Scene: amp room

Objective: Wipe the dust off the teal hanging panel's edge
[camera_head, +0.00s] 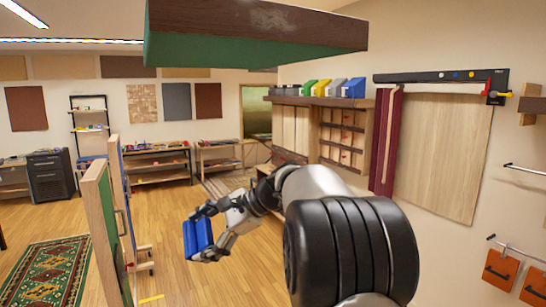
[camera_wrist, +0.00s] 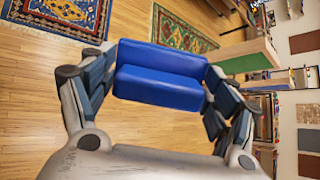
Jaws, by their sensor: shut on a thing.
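The hanging panel (camera_head: 200,52) crosses the top of the head view, with a teal-green underside and a dark brown wooden edge. A pale grey dust patch (camera_head: 272,16) lies on that edge, near the middle. My gripper (camera_head: 200,232) is well below the panel and left of centre, apart from it. It is shut on a blue block-like wiper (camera_head: 192,240). In the wrist view my gripper (camera_wrist: 160,78) holds the blue wiper (camera_wrist: 160,88) between its two fingers. The panel's top is out of the head view.
A standing green board with wooden edges (camera_head: 92,190) rises from the floor at left, near my gripper. Shelves (camera_head: 345,135) and a pale wooden wall panel (camera_head: 445,150) are at right. Open wooden floor lies at centre left.

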